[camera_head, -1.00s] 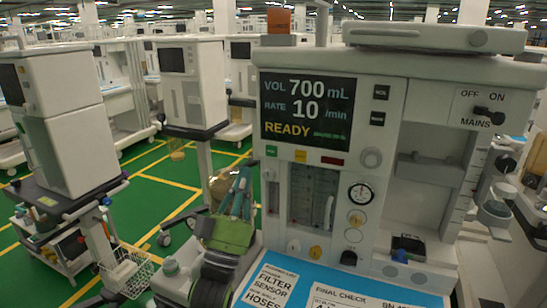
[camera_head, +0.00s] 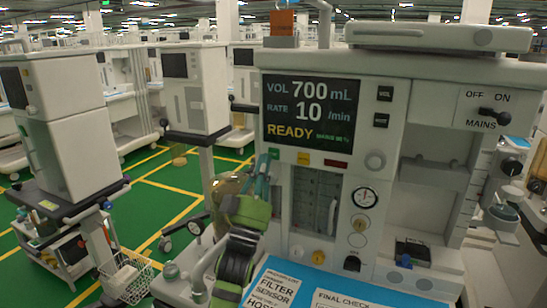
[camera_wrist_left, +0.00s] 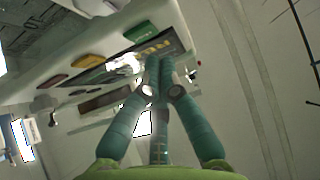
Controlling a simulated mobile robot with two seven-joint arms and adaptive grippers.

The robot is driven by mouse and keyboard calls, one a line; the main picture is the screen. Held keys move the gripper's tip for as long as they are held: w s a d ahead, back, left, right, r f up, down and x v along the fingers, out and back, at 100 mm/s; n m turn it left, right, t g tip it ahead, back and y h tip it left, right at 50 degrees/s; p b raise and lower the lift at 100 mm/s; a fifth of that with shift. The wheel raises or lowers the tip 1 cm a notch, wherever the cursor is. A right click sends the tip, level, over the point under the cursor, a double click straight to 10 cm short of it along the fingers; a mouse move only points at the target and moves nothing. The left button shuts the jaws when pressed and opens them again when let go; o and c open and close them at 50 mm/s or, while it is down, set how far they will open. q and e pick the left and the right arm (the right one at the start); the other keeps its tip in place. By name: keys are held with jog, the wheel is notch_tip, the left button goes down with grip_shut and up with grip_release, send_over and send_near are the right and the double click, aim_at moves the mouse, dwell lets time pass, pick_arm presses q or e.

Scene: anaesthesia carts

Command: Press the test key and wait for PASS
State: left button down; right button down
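The anaesthesia machine's screen (camera_head: 309,112) reads VOL 700 mL, RATE 10 /min and READY; no PASS shows. Below it sit a green key (camera_head: 274,153), a yellow key (camera_head: 303,158) and a red key (camera_head: 337,163). Their labels are too small to read, so I cannot tell which is the test key. My left gripper (camera_head: 266,164) is upright just below the green key, its teal fingers together and empty. In the left wrist view its fingertips (camera_wrist_left: 159,64) overlap the screen's edge near the green key (camera_wrist_left: 140,31); contact cannot be told. My right gripper is out of view.
A blue checklist sheet (camera_head: 300,288) lies on the machine's worktop. The MAINS switch (camera_head: 487,111) is at the upper right. Two carts (camera_head: 68,135) stand at the left, with green floor (camera_head: 150,205) between them and the machine.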

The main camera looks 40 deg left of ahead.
pick_arm(q)
jog(key=shift+w+a, duration=0.15)
jog(key=shift+w, duration=0.3)
dwell(1.1)
jog(key=shift+w, duration=0.1)
jog(key=shift+w+a, duration=0.1)
jog(key=shift+w, duration=0.2)
jog(key=shift+w+a, duration=0.15)
jog(key=shift+w, duration=0.25)
dwell(0.8)
jog(key=shift+s, duration=0.1)
jog(key=shift+s+d, duration=0.25)
jog(key=shift+s, duration=0.5)
